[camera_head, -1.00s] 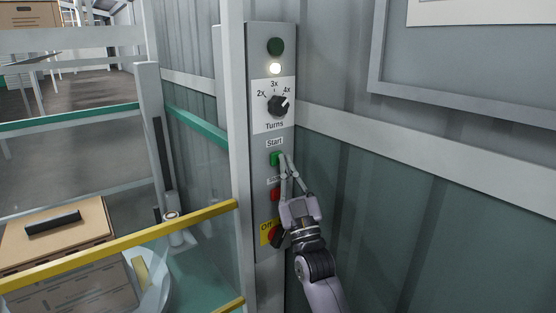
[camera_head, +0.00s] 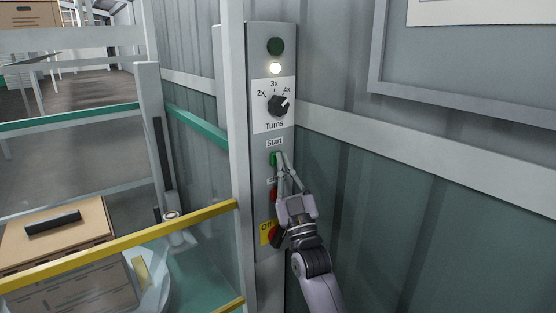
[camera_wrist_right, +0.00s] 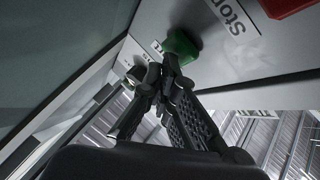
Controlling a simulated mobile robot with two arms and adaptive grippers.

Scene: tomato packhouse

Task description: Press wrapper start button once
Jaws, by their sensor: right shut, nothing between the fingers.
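The green start button (camera_head: 274,159) sits under the "Start" label on a narrow grey control panel (camera_head: 270,240). My right gripper (camera_head: 281,156) is shut and empty, its fingertips at the right edge of the button and covering part of it. In the right wrist view the green button (camera_wrist_right: 182,47) lies just beyond the closed fingertips (camera_wrist_right: 168,64). I cannot tell whether they touch it or whether it is pushed in. My left gripper is not in view.
Below Start are a partly hidden red button (camera_head: 272,195) and a yellow "Off" plate (camera_head: 265,233). Above are the Turns knob (camera_head: 278,105), a lit white lamp (camera_head: 275,68) and a dark green lamp (camera_head: 275,46). A yellow rail (camera_head: 120,245) and boxes stand left.

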